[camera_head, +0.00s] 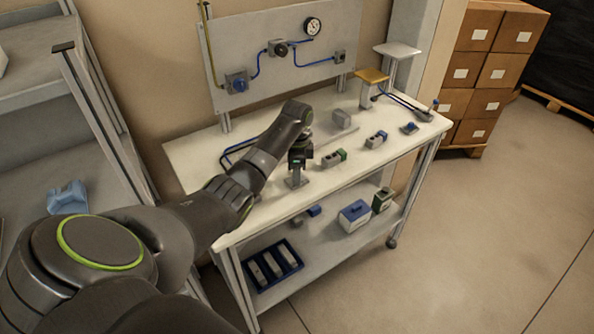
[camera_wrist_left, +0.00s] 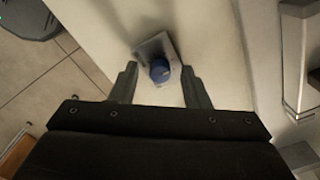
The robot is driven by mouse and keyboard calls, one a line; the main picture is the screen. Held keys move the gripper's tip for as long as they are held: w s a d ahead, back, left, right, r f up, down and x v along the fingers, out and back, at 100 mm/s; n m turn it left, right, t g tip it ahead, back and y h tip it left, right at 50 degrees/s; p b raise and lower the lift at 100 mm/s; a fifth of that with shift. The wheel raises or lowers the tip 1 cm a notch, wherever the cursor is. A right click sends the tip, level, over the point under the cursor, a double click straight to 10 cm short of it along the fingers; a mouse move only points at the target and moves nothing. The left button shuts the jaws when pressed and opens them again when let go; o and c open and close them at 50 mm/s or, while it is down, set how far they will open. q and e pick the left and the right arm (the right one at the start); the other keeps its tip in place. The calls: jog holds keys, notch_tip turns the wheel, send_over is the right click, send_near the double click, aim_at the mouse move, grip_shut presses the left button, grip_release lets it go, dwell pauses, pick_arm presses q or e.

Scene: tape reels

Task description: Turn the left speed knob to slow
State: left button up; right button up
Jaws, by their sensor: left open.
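In the left wrist view, a round blue knob (camera_wrist_left: 160,71) sits on a small grey plate (camera_wrist_left: 146,50) on the white table. My left gripper (camera_wrist_left: 160,72) is open above the knob, with one finger on each side in the picture. I cannot tell the exact height gap or which way the knob is turned. In the head view, my left gripper (camera_head: 297,178) points down over the front left part of the table, and it hides the knob beneath it. Another blue knob on a grey base (camera_head: 409,128) stands at the table's right. My right gripper is not in view.
The white table (camera_head: 195,150) holds small grey-and-green boxes (camera_head: 333,159), a grey-and-blue box (camera_head: 376,140) and a yellow-topped stand (camera_head: 371,76). A lower shelf (camera_head: 325,240) holds boxes.

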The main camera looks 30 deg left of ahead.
pick_arm(q)
grip_shut()
